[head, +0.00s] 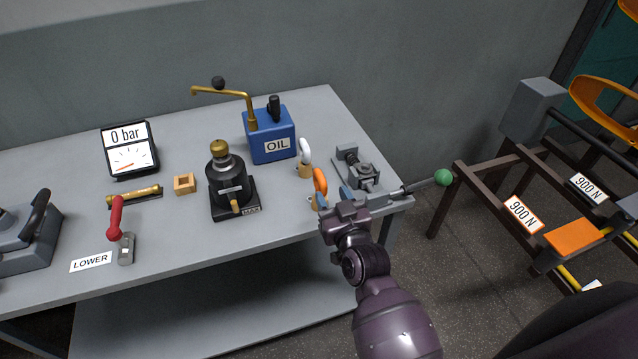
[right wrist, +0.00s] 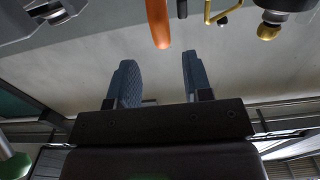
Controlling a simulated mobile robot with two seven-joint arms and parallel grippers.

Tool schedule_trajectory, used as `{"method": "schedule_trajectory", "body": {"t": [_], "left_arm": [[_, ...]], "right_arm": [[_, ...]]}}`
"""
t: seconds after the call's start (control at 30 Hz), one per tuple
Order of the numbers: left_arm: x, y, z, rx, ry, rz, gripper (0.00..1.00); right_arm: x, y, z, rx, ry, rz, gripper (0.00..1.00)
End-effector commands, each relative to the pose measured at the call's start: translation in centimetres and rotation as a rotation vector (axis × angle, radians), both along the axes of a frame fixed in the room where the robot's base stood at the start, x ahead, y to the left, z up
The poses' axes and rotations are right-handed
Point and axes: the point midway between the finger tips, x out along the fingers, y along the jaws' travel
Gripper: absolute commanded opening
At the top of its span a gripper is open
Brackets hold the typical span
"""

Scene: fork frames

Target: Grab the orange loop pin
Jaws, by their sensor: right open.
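The orange loop pin (head: 320,181) stands upright near the front right edge of the grey workbench, its loop up. It also shows in the right wrist view (right wrist: 158,22) as an orange bar, cut off by the top edge. My right gripper (head: 334,197) is open and empty, close to the pin's near right side. In the right wrist view its two blue fingers (right wrist: 158,62) are spread, and the pin lies beyond the tips, in line with the gap. The pin's base is partly hidden by the gripper in the head view. My left gripper is not in view.
A white loop pin (head: 305,152) stands just behind the orange one. A grey clamp-like fixture (head: 362,174) is close on the right, with a green-knobbed lever (head: 443,177). A black bottle jack (head: 228,180) and a blue oil box (head: 270,135) stand left and behind.

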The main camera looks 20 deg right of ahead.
Motion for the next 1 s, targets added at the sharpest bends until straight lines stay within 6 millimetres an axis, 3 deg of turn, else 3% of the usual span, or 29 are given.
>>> {"method": "schedule_trajectory", "body": {"t": [0.1,0.37,0.7,1.0], "left_arm": [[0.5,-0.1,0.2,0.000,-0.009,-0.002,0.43],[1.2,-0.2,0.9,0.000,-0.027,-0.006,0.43],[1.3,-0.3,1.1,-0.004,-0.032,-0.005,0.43],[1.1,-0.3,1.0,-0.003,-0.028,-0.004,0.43]], "right_arm": [[1.4,0.1,0.0,0.001,0.000,0.000,0.46],[2.7,0.2,0.0,0.002,0.001,0.000,0.46],[6.7,0.6,-0.1,0.001,0.001,0.000,0.46],[7.3,0.7,-0.2,0.001,0.002,0.000,0.46]]}}
